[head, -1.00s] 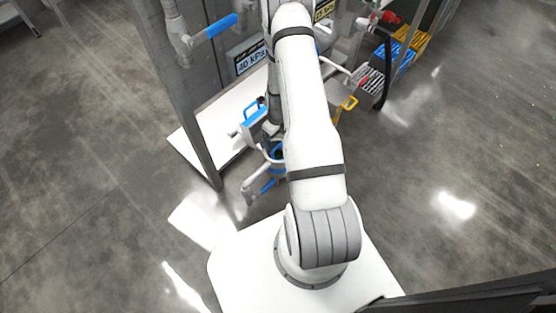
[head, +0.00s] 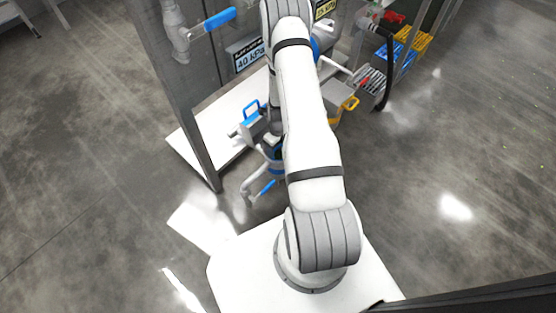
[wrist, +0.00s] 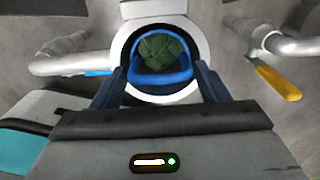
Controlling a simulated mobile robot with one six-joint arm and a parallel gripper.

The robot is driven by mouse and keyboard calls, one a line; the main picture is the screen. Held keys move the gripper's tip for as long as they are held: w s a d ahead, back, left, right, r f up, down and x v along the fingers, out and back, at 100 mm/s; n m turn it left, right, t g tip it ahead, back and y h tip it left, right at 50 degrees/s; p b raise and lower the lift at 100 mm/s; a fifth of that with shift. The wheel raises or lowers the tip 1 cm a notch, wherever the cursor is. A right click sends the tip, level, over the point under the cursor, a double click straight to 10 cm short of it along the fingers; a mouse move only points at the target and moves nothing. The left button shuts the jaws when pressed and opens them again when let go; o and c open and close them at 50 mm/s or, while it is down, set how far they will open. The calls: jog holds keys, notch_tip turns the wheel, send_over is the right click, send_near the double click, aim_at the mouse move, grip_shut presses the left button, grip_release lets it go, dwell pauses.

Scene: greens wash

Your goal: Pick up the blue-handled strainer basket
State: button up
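In the wrist view a blue curved handle or rim (wrist: 160,79) spans the front of a round opening. Leafy greens (wrist: 160,53) lie behind it; I take this to be the blue-handled strainer basket. A white ring (wrist: 118,45) surrounds it. My gripper (wrist: 161,72) has its two dark blue fingers spread, one to each side of the blue handle. I cannot tell whether they touch it. In the head view my arm covers most of this area, and only blue parts (head: 272,152) show beside it.
A yellow handle (head: 349,103) is to the right. Pipes with a blue lever (head: 267,187) run below. A grey metal post (head: 196,125) stands left.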

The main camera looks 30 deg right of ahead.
jog(key=c, duration=1)
jog(key=shift+o, duration=0.2)
jog(key=shift+r, duration=0.15)
